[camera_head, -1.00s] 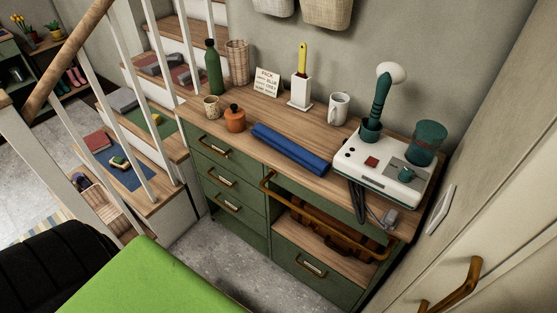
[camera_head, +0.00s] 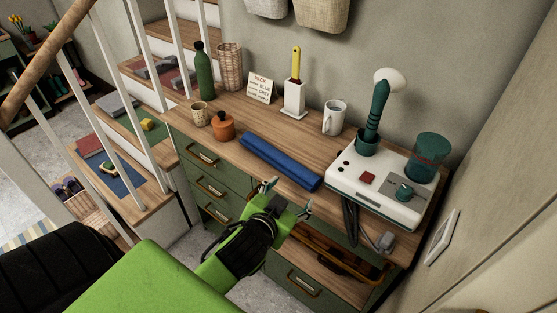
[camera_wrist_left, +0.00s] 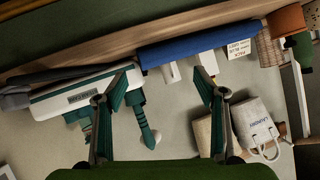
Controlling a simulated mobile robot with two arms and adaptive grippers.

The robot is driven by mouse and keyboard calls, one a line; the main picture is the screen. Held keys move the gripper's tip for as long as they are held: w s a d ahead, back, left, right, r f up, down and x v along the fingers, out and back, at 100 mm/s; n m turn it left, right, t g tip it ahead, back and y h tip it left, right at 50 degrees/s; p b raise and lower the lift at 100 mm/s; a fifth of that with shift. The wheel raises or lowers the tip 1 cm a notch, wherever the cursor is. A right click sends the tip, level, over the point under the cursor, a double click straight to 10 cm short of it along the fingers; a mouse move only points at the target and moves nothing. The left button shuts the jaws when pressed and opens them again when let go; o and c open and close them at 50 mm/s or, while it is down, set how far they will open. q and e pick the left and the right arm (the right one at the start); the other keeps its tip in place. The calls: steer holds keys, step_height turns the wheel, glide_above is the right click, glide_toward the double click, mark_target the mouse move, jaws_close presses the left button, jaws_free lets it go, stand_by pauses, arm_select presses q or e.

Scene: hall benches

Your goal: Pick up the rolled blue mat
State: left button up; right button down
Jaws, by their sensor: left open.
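The rolled blue mat (camera_head: 280,161) lies on the wooden top of the green dresser, along its front edge. My left gripper (camera_head: 288,196) is open and empty in front of the dresser, close to the mat's front side and apart from it. In the left wrist view the mat (camera_wrist_left: 190,46) stretches across the upper part, beyond the two spread fingers (camera_wrist_left: 168,76). Nothing is between the fingers. My right gripper is not in view.
On the dresser top (camera_head: 232,147), an orange pot (camera_head: 222,128) stands left of the mat and a white console (camera_head: 375,188) right of it. Behind it are a card (camera_head: 260,88), a white holder (camera_head: 294,98) and a mug (camera_head: 334,118). A stair railing (camera_head: 115,130) stands at the left.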

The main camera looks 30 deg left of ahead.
arm_select(q)
steer(key=w+d+r+m+t+h, duration=0.3)
steer(key=w+d+r+t, duration=0.15)
steer(key=r, duration=0.65)
steer(key=w+d+r+m+t+h, duration=0.3)
steer(key=w+r+t+h, duration=0.15)
steer(key=r, duration=0.65)
steer(key=s+d+r+m+g+h, duration=0.3)
steer(key=d+m+g+h, duration=0.75)
steer(key=m, duration=0.55)
steer(key=n+g+y, duration=0.2)
steer(key=g+y, duration=0.5)
steer(key=y, duration=0.9)
glide_toward(277, 154)
steer(key=x, duration=0.1)
steer(key=p+x, duration=0.1)
steer(key=x, duration=0.3)
steer(key=shift+s+a+p, duration=0.15)
steer(key=shift+s+p, duration=0.2)
steer(key=p+x, duration=0.2)
steer(key=x, duration=0.2)
steer(key=shift+w+f, duration=0.25)
steer(key=shift+w, duration=0.05)
steer(key=shift+w+f, duration=0.2)
steer(key=shift+f, duration=0.35)
steer(key=shift+r, duration=0.1)
steer(key=c, duration=1.3)
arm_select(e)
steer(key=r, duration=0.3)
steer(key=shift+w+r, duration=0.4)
